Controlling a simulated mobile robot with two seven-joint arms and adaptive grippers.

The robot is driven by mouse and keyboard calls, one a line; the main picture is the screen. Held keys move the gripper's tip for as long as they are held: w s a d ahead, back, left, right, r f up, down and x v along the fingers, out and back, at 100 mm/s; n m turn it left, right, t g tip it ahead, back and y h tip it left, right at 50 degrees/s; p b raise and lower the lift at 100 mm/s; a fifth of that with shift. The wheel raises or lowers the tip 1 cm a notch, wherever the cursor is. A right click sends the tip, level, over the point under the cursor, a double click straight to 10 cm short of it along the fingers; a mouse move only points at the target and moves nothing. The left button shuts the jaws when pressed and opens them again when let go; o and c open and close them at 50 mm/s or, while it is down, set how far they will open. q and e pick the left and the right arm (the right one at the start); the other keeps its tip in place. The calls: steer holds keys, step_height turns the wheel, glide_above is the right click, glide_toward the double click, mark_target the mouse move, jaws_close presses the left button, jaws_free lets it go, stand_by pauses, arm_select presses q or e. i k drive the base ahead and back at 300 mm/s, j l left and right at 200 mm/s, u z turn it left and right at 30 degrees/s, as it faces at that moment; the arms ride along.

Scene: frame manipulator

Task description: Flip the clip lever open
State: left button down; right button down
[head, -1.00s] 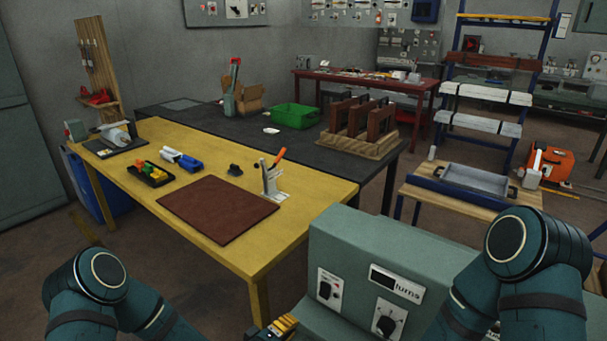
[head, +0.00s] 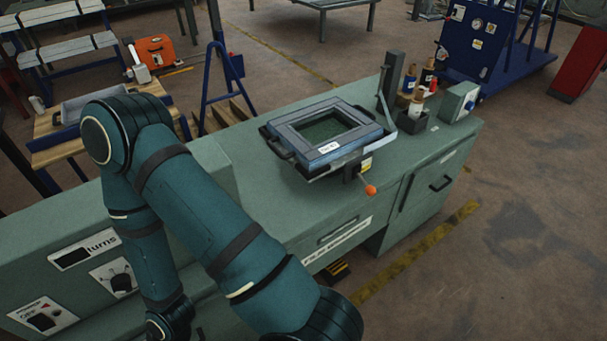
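On the green machine bench, a blue-grey rectangular frame (head: 322,149) with a dark inner window lies on a holder. A lever with an orange knob (head: 370,190) sticks out low at the holder's front right side. A grey upright post with a thin bracket (head: 391,85) stands at the frame's back right corner. I cannot tell which part is the clip lever. One of my teal arms fills the left foreground, with its elbow up and its lower end running out at the bottom edge. Neither gripper shows.
Spools (head: 412,95) stand in a dark holder behind the frame, with a small grey box (head: 459,102) at the bench's far right corner. A control panel (head: 72,258) is at the lower left. Bench top left of the frame is clear.

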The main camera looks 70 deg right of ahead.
mark_target(371, 191)
steer(key=z, duration=2.75)
steer(key=i+l+z, duration=0.15)
steer(key=z, duration=0.15)
steer(key=i+l+z, duration=0.2)
steer(key=i, duration=0.15)
steer(key=i+l+z, duration=0.2)
steer(key=i, duration=0.15)
